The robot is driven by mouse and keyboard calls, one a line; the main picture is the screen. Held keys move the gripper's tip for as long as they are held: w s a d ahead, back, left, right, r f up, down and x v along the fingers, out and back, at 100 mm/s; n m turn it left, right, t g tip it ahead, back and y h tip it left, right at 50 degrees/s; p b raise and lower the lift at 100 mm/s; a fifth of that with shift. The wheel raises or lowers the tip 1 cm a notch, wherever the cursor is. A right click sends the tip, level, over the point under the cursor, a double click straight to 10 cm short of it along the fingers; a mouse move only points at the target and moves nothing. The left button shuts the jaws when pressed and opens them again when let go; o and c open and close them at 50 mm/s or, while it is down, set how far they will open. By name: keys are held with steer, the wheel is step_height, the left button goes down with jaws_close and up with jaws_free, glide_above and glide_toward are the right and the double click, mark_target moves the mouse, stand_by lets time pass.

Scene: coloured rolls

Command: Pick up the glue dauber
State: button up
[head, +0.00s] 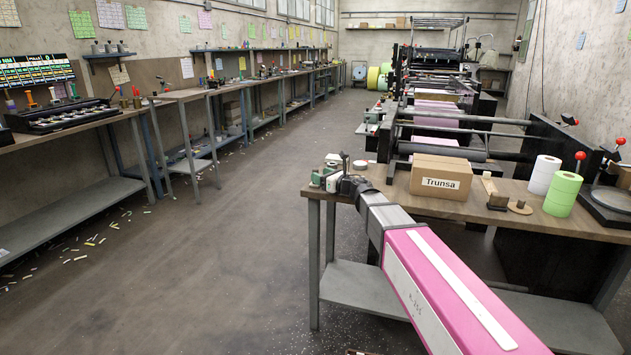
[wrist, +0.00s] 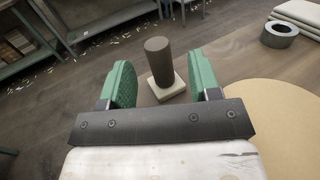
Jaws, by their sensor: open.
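The likely glue dauber (wrist: 158,57), a dark upright cylinder on a pale square block, stands on the wooden table in the wrist view. My gripper (wrist: 160,72) is open and empty, with one green finger to the left of the dauber and one to the right. The dauber shows between the fingers, with gaps on both sides; I cannot tell how far ahead of them it is. In the head view my gripper (head: 325,177) is over the near table's left end. My arm and wrist partly hide that spot, and I cannot make out the dauber surely there.
A grey ring (wrist: 279,35) lies at the right of the wrist view, near a large tan disc (wrist: 280,115). In the head view, a Trunsa box (head: 441,178), a white roll (head: 542,175) and a green roll (head: 562,194) stand on the table (head: 480,209).

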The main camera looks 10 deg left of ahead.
steer(key=shift+x, duration=2.65)
steer(key=shift+c, duration=0.3)
steer(key=c, duration=1)
